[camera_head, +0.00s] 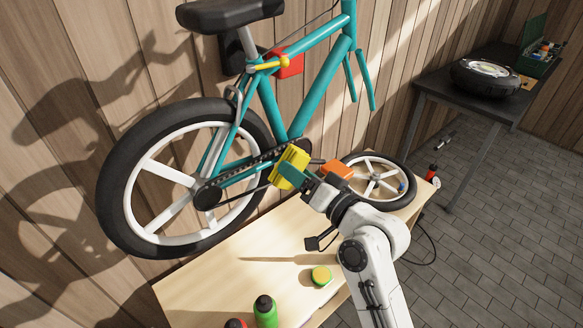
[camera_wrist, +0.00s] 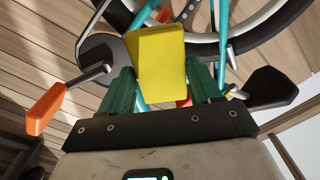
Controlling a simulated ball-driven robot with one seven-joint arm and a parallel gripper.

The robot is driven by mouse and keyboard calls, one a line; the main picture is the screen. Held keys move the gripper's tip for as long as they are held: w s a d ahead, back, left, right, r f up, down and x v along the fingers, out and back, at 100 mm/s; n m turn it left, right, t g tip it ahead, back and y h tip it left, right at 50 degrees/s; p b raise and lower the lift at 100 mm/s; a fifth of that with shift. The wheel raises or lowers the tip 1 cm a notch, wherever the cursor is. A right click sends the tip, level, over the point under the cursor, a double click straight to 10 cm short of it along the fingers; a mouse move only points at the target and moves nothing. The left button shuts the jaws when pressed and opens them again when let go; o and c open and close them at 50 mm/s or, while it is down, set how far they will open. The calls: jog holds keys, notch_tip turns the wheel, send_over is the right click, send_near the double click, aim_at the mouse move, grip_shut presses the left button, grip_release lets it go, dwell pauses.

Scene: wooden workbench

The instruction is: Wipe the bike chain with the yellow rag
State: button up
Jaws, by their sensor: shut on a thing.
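The bike chain (camera_head: 238,163) runs along the lower frame of a teal bike (camera_head: 268,106), from the rear hub to the crank. The yellow rag (camera_head: 292,166) is a block-like yellow piece held at the crank end of the chain. My gripper (camera_head: 286,174) is shut on it. In the wrist view the yellow rag (camera_wrist: 160,62) sits between the two green fingers of my gripper (camera_wrist: 163,80). The rag hides part of the crank area. I cannot tell whether it touches the chain.
A wooden workbench (camera_head: 232,262) lies below the bike. A green bottle (camera_head: 265,311) and a yellow-green round tin (camera_head: 321,275) stand nearer. A dark table (camera_head: 440,88) stands at the right.

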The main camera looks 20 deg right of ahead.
jog(key=shift+s+d, duration=0.15)
jog(key=shift+s, duration=0.25)
jog(key=v, duration=0.3)
dwell(0.4)
jog(key=shift+w, duration=0.1)
jog(key=shift+x, duration=3.25)
jog(key=shift+x, duration=1.1)
